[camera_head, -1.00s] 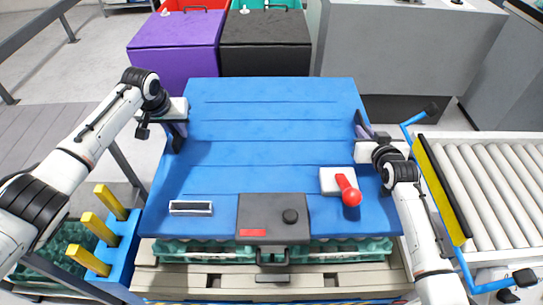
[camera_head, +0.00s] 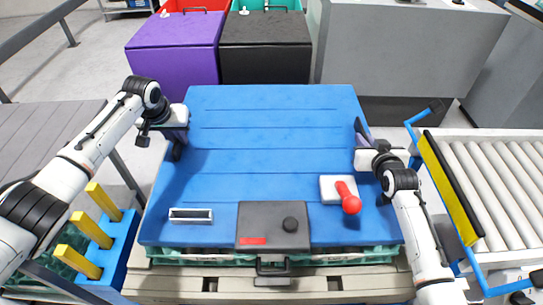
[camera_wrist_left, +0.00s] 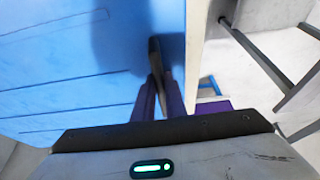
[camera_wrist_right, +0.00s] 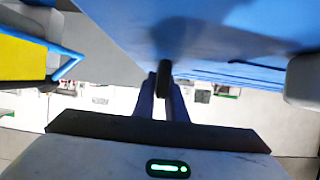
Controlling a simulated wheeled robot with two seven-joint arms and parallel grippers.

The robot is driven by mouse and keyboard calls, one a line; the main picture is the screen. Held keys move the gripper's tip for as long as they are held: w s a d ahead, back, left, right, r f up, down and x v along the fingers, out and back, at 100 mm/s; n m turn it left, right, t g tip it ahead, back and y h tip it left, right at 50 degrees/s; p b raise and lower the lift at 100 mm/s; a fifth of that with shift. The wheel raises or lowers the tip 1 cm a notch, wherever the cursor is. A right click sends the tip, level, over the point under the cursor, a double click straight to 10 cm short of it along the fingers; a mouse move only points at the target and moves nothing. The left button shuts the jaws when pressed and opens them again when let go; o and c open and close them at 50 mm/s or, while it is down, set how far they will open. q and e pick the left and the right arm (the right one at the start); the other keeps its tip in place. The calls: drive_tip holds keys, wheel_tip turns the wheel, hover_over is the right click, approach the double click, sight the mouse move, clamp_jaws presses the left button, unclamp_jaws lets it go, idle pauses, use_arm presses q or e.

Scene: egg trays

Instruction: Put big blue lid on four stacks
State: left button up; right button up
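The big blue lid (camera_head: 270,150) lies roughly flat across the middle of the head view, above green egg trays (camera_head: 340,257). Only the trays' near edge shows; the stacks beneath are hidden. I cannot tell whether the lid touches them. My left gripper (camera_head: 178,145) is at the lid's left edge and my right gripper (camera_head: 362,132) at its right edge. In the left wrist view, the fingers (camera_wrist_left: 158,80) are close together against the lid (camera_wrist_left: 60,70). In the right wrist view, the fingers (camera_wrist_right: 164,85) likewise meet the lid's edge (camera_wrist_right: 210,35). Both appear shut on it.
A dark grey box (camera_head: 262,225), a red-knobbed lever (camera_head: 349,200) and a white slotted piece (camera_head: 190,216) overlap the lid's near part. A pallet (camera_head: 335,284) is below. Yellow posts (camera_head: 92,229) stand left, a roller conveyor (camera_head: 485,180) right, purple (camera_head: 175,50) and black (camera_head: 265,50) boxes behind.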

use_arm(q)
drive_tip(key=o, duration=0.4)
drive_tip(key=shift+r, duration=0.15)
use_arm(e)
drive_tip(key=o, duration=0.4)
drive_tip(key=shift+r, duration=0.1)
drive_tip(key=shift+s, duration=0.1)
use_arm(q)
drive_tip(key=v, duration=1.2)
use_arm(e)
wheel_tip(320, 180, up, 5)
hover_over(372, 178)
drive_tip(key=shift+s+f, duration=0.1)
drive_tip(key=shift+f, duration=0.1)
use_arm(q)
drive_tip(key=shift+s, duration=0.1)
